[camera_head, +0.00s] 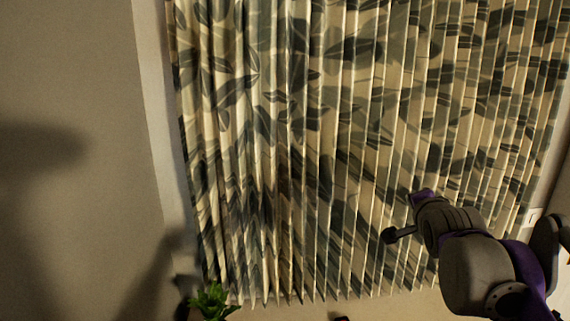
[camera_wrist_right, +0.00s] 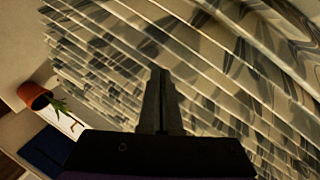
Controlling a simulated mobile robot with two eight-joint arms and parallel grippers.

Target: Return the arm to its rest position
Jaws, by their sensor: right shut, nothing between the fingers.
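My right arm (camera_head: 465,260) comes in from the lower right in the head view, dark grey with purple parts, raised in front of the curtain. Its fingers are hard to make out there. In the right wrist view my right gripper (camera_wrist_right: 161,75) is shut, its two dark fingers together with nothing between them. It points toward the curtain, and I cannot tell how far apart they are. My left arm and left gripper are not in view.
A pleated leaf-patterned curtain (camera_head: 300,130) fills most of the head view, beside a plain wall (camera_head: 75,90). A green plant (camera_head: 210,301) shows at the bottom. In the wrist view an orange pot (camera_wrist_right: 33,96) and a dark blue flat object (camera_wrist_right: 47,150) lie at the left.

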